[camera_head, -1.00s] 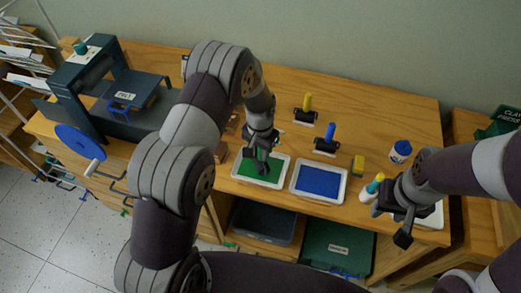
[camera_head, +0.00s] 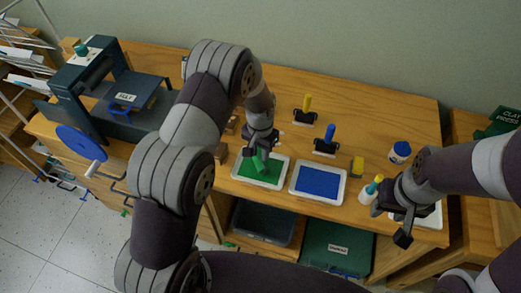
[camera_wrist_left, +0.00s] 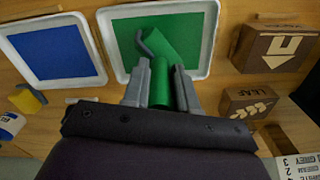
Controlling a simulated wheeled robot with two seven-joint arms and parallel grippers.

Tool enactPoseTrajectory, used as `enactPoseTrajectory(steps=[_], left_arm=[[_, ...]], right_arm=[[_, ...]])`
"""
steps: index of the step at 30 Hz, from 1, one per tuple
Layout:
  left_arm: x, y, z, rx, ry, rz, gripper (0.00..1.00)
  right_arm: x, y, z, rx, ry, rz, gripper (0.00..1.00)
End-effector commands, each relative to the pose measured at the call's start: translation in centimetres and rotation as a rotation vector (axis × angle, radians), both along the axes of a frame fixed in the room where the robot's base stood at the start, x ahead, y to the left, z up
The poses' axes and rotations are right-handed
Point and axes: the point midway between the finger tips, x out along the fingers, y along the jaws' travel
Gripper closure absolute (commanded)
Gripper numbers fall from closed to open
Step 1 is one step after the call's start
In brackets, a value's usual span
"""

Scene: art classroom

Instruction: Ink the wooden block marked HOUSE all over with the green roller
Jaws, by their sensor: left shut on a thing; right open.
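My left gripper (camera_head: 262,150) is shut on the handle of the green roller (camera_wrist_left: 160,85), over the green ink tray (camera_head: 244,172). In the left wrist view the roller's bent rod and green drum lie over the green ink, hard to tell apart from it. A brown block with a pale house- or arrow-like shape (camera_wrist_left: 282,46) stands right of the tray in that view; I cannot read its name. A block marked LEAF (camera_wrist_left: 245,103) stands nearer. My right gripper (camera_head: 403,226) is open and empty, at the front right of the table.
The blue ink tray (camera_head: 294,188) adjoins the green one. Blue (camera_head: 329,134) and yellow (camera_head: 307,104) rollers stand behind. A press (camera_head: 88,65) stands at the left.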

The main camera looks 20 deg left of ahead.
Motion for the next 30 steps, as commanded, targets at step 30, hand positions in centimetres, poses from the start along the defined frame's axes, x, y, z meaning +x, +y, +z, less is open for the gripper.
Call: enactPoseTrajectory(steps=[30], left_arm=[[0.1,0.0,6.2,0.0,-0.003,0.001,1.0]], right_arm=[[0.0,0.0,4.7,0.0,0.0,0.0,0.57]])
